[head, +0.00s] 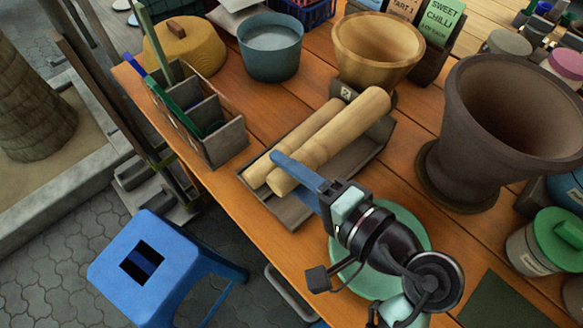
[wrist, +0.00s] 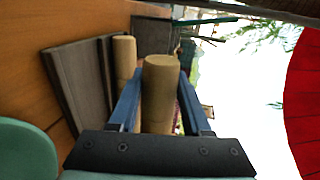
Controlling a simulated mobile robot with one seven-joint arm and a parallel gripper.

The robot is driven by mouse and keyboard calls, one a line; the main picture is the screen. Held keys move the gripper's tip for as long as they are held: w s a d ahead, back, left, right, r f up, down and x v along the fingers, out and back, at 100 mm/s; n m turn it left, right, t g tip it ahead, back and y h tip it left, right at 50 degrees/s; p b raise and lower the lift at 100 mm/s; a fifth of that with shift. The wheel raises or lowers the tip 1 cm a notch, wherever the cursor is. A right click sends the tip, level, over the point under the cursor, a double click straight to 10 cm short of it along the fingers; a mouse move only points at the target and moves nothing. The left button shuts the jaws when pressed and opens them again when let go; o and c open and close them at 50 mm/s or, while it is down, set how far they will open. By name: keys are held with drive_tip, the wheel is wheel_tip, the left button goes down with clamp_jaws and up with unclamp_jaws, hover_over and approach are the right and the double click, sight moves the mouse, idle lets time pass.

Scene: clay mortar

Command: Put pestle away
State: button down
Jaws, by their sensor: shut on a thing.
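My gripper (head: 292,174), with blue fingers, is shut on a tan wooden pestle (head: 338,138) near its close end. In the wrist view this pestle (wrist: 160,92) stands between the two fingers. In the head view it overlaps a grey-brown wooden tray (head: 352,158); I cannot tell whether it touches the tray or hangs just above it. A second tan pestle (head: 307,142) lies in the tray, alongside the held one. It also shows left of the fingers in the wrist view (wrist: 124,60). The big dark clay mortar (head: 460,120) stands upright to the right.
A wooden mortar (head: 365,60) stands behind the tray. A divided wooden rack (head: 228,140) with sticks is at its left. A green plate (head: 415,232) lies under my wrist. A green-lidded jar (head: 525,250) is at the right. A blue stool (head: 165,265) stands beside the table.

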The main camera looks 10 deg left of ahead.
drive_tip(key=b, duration=0.2)
hover_over(290, 204)
wheel_tip(290, 204, down, 4)
drive_tip(key=shift+f, duration=0.1)
wheel_tip(290, 204, down, 2)
drive_tip(key=b, duration=0.3)
drive_tip(key=shift+f+b, duration=0.1)
drive_tip(key=shift+b, duration=0.2)
drive_tip(key=shift+c, duration=1.8)
unclamp_jaws()
drive_tip(key=shift+o, duration=0.4)
drive_tip(key=shift+f, duration=0.15)
drive_tip(key=shift+f, duration=0.1)
drive_tip(key=c, duration=0.3)
drive_tip(key=shift+o, duration=1.1)
